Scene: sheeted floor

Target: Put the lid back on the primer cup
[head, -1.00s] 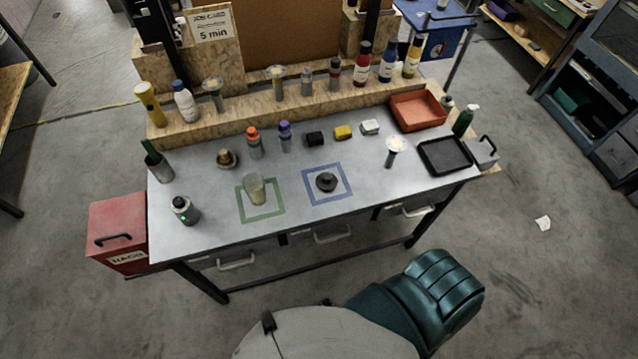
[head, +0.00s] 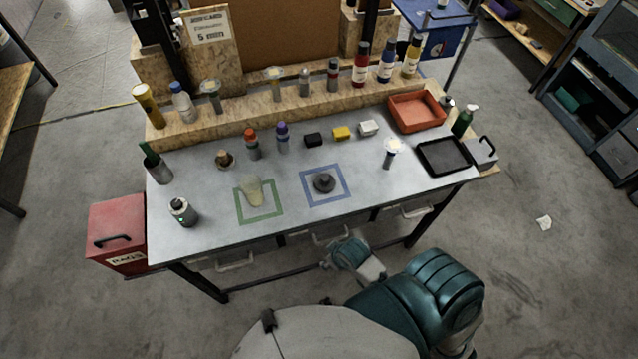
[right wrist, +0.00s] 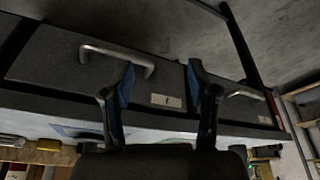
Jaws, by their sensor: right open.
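The primer cup (head: 254,191), a pale translucent cup, stands inside the green square outline on the grey bench. The lid (head: 324,182), a dark round piece with a knob on top, lies inside the blue square outline to its right. My right gripper (right wrist: 158,80) is open and empty in the right wrist view, in front of the bench's drawer fronts. In the head view part of my right arm (head: 352,254) shows below the bench's front edge; its fingertips cannot be made out there. My left gripper is not in view.
The bench (head: 230,225) has drawer handles (right wrist: 118,58) along its front. A black tray (head: 446,171) and a red bin (head: 417,111) are at the right. The bench around the two squares is mostly clear.

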